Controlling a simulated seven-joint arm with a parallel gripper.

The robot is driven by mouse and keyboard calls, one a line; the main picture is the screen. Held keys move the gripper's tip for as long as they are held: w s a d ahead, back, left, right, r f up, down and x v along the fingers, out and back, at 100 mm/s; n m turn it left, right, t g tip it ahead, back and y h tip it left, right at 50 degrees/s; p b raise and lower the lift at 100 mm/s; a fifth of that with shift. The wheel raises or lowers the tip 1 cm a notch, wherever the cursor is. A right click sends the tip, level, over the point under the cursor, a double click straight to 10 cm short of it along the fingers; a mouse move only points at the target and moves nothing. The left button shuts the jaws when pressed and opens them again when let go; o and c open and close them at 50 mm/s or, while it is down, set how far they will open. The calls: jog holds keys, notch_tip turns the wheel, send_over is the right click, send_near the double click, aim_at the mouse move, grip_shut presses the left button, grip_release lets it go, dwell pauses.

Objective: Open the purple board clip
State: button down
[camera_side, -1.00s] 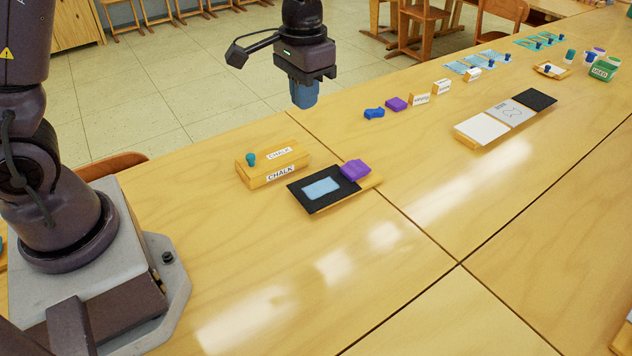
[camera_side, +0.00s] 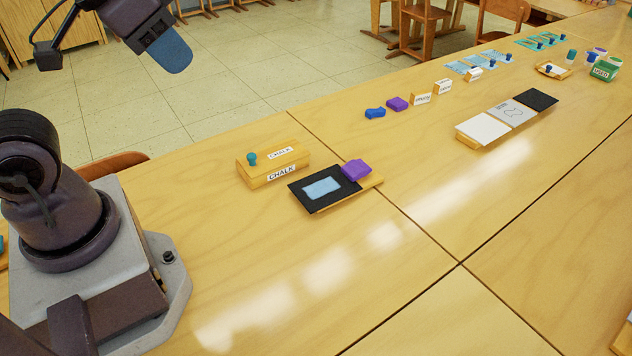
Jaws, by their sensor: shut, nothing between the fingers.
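The purple board clip (camera_side: 355,169) sits at the right end of a small wooden board, over the edge of a black sheet (camera_side: 304,203) with a light blue patch (camera_side: 322,187) on it. I cannot tell from this view whether the clip is open or shut. My gripper (camera_side: 178,62) is at the upper left, tilted, high up and well away from the clip. Its blue fingers are together and hold nothing.
A wooden chalk box (camera_side: 272,163) with a teal knob stands just left of the board. Another purple piece (camera_side: 397,104) and a blue piece (camera_side: 375,113) lie farther back. A board with white and black sheets (camera_side: 505,114) is at right.

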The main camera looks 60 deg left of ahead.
jog(key=g, duration=0.6)
send_over(356, 170)
notch_tip(356, 170, down, 20)
jog(key=w+r, duration=0.2)
jog(key=w, duration=0.1)
jog(key=shift+a+r+t, duration=0.1)
jog(key=shift+a+t, duration=0.1)
jog(key=shift+t, duration=0.1)
notch_tip(356, 170, down, 14)
jog(key=shift+w, duration=0.1)
